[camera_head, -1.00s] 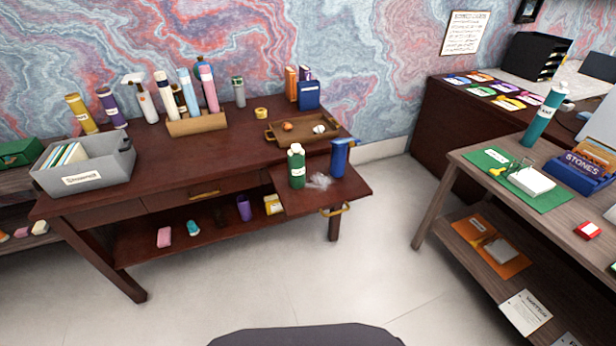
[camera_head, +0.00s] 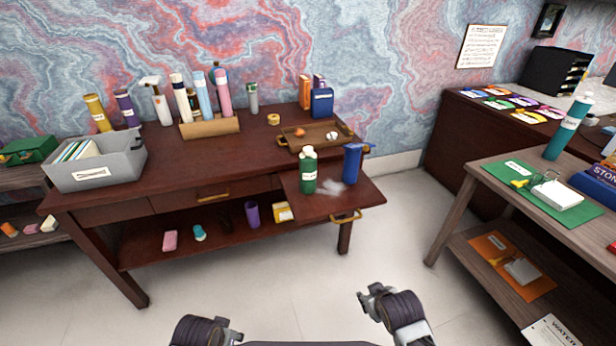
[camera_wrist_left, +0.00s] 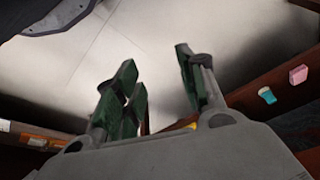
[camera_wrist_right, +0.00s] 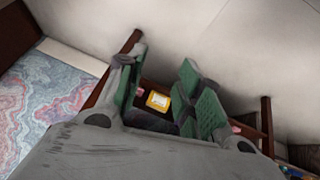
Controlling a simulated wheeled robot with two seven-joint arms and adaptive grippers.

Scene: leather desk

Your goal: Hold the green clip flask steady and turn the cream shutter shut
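The green clip flask (camera_head: 308,176) stands upright on the pulled-out board at the desk's right front. Its pale top (camera_head: 308,153) is small in view; I cannot tell how the cream shutter is set. My right gripper (camera_head: 366,300) is in the lower middle, in front of the desk and well away from the flask. Its fingers are apart and empty in the right wrist view (camera_wrist_right: 160,95). My left gripper (camera_head: 234,332) is at the bottom edge, partly cut off. Its fingers are apart and empty in the left wrist view (camera_wrist_left: 160,90). Neither wrist view shows the flask.
A blue holder-like object (camera_head: 352,165) and a clear, blurry item (camera_head: 330,187) are beside the flask. Behind is a brown tray (camera_head: 298,146). A grey box (camera_head: 110,172) stands at the desk's left. A second table (camera_head: 470,200) is at right. The floor in front is clear.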

